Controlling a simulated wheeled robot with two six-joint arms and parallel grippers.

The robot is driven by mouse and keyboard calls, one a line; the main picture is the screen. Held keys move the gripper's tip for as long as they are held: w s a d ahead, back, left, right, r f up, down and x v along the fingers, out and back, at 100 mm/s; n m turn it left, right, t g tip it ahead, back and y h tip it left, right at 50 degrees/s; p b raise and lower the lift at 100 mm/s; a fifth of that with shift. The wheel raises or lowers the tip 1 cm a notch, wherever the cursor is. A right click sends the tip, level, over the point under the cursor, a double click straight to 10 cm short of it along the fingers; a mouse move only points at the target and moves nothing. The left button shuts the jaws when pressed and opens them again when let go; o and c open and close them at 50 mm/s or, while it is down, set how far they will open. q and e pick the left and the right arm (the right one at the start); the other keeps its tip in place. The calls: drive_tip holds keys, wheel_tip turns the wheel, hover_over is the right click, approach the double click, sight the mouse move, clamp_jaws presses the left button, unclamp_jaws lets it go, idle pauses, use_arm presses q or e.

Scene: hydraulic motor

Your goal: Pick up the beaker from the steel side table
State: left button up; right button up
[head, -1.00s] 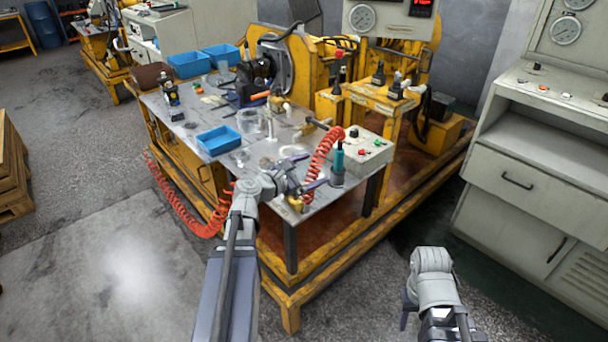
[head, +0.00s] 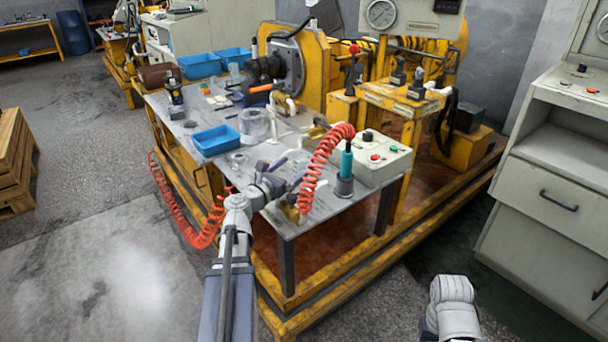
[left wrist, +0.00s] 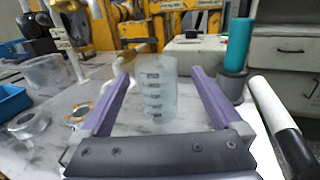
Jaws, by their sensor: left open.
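The beaker (left wrist: 155,88) is a clear, upright vessel with dark markings, standing on the steel table (left wrist: 85,145) in the left wrist view. My left gripper (left wrist: 160,77) is open, with one purple finger to each side of the beaker and visible gaps between. The beaker is ahead of the gripper's palm and not gripped. In the head view my left gripper (head: 289,172) is low over the table (head: 325,205) near its front edge; I cannot make out the beaker clearly there. Only part of my right arm shows at the bottom right; its gripper is out of frame.
A teal-handled tool in a grey holder (head: 344,185), a red coiled hose (head: 322,160) and a control box (head: 378,160) are right of the gripper. A wide clear container (head: 255,126) and a blue bin (head: 216,140) are left. A white-and-black cylinder (left wrist: 272,108) is close at right.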

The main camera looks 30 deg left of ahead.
sight(308, 154)
use_arm(q)
drive_tip(key=shift+w+f, duration=0.1)
drive_tip(key=shift+w, duration=3.85)
drive_tip(key=shift+s, duration=0.1)
drive_tip(key=c, duration=1.3)
